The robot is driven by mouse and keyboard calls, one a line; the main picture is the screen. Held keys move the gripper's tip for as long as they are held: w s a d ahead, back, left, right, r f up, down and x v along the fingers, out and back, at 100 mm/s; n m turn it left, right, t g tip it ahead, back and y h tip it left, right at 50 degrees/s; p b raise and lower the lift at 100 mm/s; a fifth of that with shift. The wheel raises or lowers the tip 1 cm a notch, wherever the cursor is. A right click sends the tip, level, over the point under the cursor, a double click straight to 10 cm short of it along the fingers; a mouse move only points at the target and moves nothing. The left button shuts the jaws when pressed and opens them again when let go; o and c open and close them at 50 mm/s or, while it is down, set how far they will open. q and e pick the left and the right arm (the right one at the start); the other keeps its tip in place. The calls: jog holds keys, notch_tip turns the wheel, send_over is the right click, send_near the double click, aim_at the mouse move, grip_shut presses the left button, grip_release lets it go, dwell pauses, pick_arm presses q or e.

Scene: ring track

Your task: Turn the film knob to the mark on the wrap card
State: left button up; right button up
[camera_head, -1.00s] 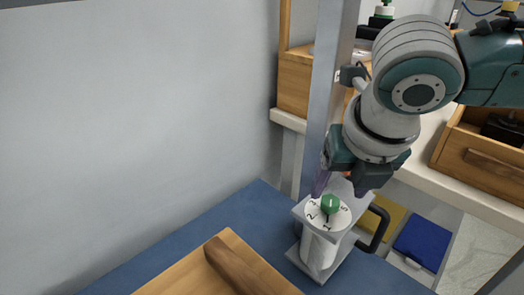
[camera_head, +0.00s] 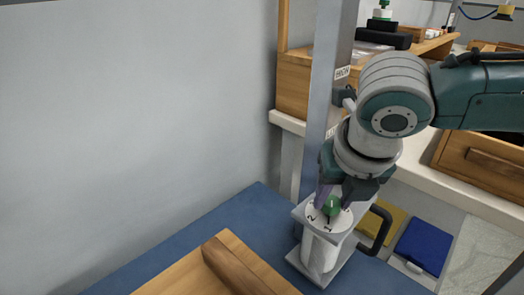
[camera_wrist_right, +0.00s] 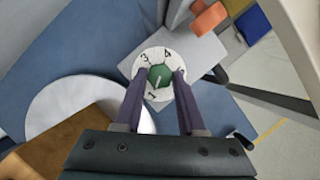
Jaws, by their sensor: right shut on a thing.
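The green film knob (camera_head: 332,206) sits at the centre of a round white numbered dial (camera_head: 318,215) on top of a grey stand. The knob also shows in the right wrist view (camera_wrist_right: 160,80), with the dial's 3, 4 and 1 readable around it. My right gripper (camera_head: 334,195) points down over the dial, its purple fingers on either side of the knob and shut on it. A white film roll (camera_head: 320,254) stands upright under the dial. I cannot make out the wrap card or its mark. My left gripper is not in view.
A black handle (camera_head: 378,228) juts from the stand's right side. A wooden tray (camera_head: 205,272) lies on the blue surface in front. Yellow (camera_head: 382,224) and blue (camera_head: 424,246) items lie to the right. A metal post (camera_head: 329,100) rises behind.

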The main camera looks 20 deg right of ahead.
grip_shut()
